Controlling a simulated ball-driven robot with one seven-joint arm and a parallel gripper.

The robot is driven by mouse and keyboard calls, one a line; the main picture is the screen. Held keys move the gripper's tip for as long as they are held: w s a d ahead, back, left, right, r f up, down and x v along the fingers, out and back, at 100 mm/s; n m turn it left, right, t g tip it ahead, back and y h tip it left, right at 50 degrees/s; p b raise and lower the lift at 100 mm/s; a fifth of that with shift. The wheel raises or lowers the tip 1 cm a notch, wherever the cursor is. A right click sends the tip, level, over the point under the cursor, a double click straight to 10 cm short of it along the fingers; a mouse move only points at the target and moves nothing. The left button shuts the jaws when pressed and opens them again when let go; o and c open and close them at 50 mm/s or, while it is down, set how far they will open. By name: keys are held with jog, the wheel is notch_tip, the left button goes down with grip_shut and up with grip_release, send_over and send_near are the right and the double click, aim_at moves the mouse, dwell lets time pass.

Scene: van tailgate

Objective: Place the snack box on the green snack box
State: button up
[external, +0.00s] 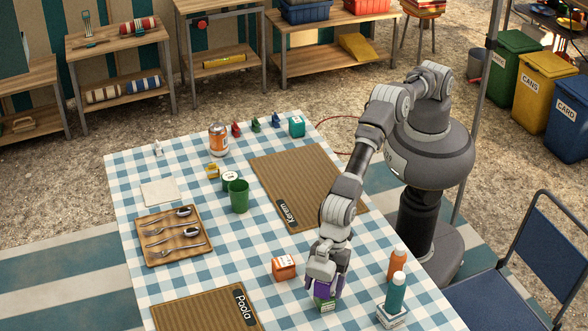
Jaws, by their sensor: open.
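My gripper (325,283) is low over the near right part of the checked table, pointing down. Its jaws are open, with a finger on either side of a purple snack box (324,289). A green snack box (324,303) shows directly below the purple one, which appears to rest on it. The fingers hide much of both boxes, so I cannot tell how squarely they line up. An orange snack box (284,267) stands apart, just left of my gripper.
Orange (397,264) and teal (396,293) bottles stand right of my gripper, the teal one on a small stack (392,315). A brown placemat (290,178) lies behind, another (205,312) at the front left. A green cup (239,196) and cutlery tray (152,216) stand further left.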

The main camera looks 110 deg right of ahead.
jog(key=p+v, duration=0.4)
jog(key=v, duration=0.8)
jog(key=w+d+r+m+t, duration=0.1)
jog(key=w+d+r+t, duration=0.1)
jog(key=d+r, duration=0.65)
jog(key=w+d+r+m+t, duration=0.1)
jog(key=w+d+r, duration=0.15)
jog(key=r, duration=1.05)
jog(key=w+d+r+m+t, duration=0.1)
jog(key=d+r+m+t, duration=0.1)
jog(key=d+r, duration=0.7)
jog(key=s+d+r+m+t, duration=0.1)
jog(key=s+d+r, duration=0.15)
jog(key=r, duration=0.35)
jog(key=s+d+r+t+h, duration=0.1)
jog(key=d+r, duration=0.3)
jog(key=r, duration=0.2)
jog(key=s+d+r+m+t, duration=0.1)
jog(key=s+d+r, duration=0.15)
jog(key=r, duration=0.25)
jog(key=s+d+r+m+t+h, duration=0.2)
jog(key=s+d+r+m+t, duration=0.1)
jog(key=s+d+r, duration=0.9)
notch_tip(320, 180, up, 4)
jog(key=s+t, duration=0.1)
jog(key=s, duration=0.1)
jog(key=shift+s+f, duration=0.25)
jog(key=shift+s, duration=0.15)
jog(key=shift+d, duration=0.1)
jog(key=shift+o, duration=0.3)
